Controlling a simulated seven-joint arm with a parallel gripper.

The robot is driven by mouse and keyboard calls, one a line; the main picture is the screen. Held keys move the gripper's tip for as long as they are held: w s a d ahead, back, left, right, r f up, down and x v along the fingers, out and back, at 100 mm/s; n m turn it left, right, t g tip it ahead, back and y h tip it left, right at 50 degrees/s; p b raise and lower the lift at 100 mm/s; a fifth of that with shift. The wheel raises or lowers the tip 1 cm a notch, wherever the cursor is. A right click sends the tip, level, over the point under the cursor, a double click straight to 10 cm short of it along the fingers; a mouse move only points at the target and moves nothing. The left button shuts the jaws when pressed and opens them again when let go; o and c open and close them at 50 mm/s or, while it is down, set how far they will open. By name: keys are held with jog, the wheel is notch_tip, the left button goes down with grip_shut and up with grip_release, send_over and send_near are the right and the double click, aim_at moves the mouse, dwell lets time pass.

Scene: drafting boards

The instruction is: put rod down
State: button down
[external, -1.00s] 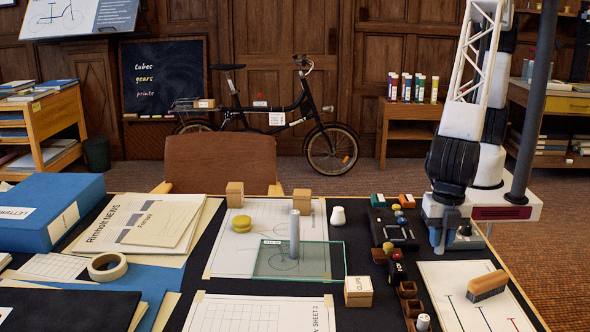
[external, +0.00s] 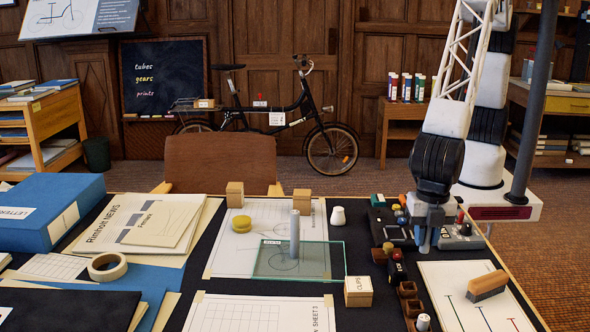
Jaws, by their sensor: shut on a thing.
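A grey rod (external: 295,234) stands upright on a clear greenish glass plate (external: 325,262), which lies over a drawing sheet in the middle of the table. My gripper (external: 425,246) points down at the right of the table, by the dark tray of small parts, well to the right of the rod and apart from it. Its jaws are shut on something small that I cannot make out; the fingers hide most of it.
A wooden clips box (external: 358,292) stands at the plate's front right corner. A dark parts tray (external: 388,226) lies between plate and gripper.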

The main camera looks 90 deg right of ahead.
jog(key=w+r, duration=0.2)
jog(key=w, duration=1.2)
notch_tip(320, 180, up, 2)
send_over(306, 269)
jog(key=shift+d+r, duration=0.1)
jog(key=shift+r, duration=0.05)
jog(key=shift+f, duration=3.1)
jog(key=shift+f, duration=1.9)
jog(key=shift+f, duration=0.15)
